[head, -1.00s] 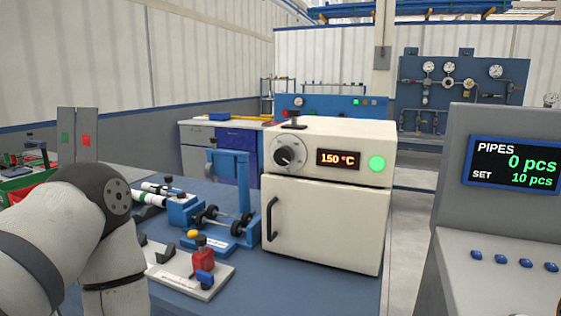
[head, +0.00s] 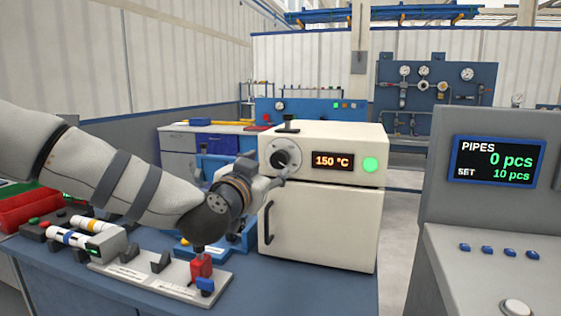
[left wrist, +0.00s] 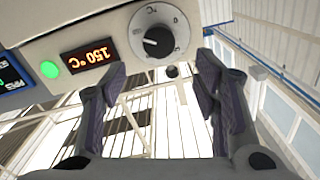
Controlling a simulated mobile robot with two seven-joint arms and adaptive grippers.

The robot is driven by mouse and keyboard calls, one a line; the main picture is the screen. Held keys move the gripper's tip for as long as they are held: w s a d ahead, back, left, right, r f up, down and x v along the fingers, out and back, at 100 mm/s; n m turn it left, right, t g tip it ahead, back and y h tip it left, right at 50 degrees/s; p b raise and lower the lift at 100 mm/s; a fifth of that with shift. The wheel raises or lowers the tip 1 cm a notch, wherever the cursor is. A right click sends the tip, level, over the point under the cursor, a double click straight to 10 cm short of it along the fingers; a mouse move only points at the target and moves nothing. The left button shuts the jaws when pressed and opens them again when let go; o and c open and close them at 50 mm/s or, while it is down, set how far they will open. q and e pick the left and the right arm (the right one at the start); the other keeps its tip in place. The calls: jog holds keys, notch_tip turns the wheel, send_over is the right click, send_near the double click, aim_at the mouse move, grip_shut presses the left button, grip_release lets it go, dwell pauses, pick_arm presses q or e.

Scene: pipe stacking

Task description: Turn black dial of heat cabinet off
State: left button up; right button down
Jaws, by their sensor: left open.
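The cream heat cabinet (head: 322,225) stands on the blue bench with its door shut. Its black dial (head: 279,159) sits on a pale round scale at the upper left of the front. The display (head: 332,161) reads 150 °C and the round green light (head: 370,165) is lit. My left gripper (head: 284,180) is in front of the panel, just below the dial. In the left wrist view the panel is upside down; the dial (left wrist: 158,42) lies beyond and between the two open fingers (left wrist: 160,78), apart from them. My right gripper is not in view.
A fixture with a red block (head: 201,266) and a blue block lies on the bench below my left arm. Several pipe parts (head: 85,232) and a red bin (head: 30,208) are at the left. A console with a pipe-count screen (head: 497,161) stands at the right.

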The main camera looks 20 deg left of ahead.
aim_at(278, 159)
pick_arm(q)
jog(key=w, duration=0.9)
jog(key=shift+w+d+f, duration=0.1)
jog(key=shift+d+f, duration=0.05)
jog(key=shift+c, duration=0.2)
jog(key=c, duration=1.1)
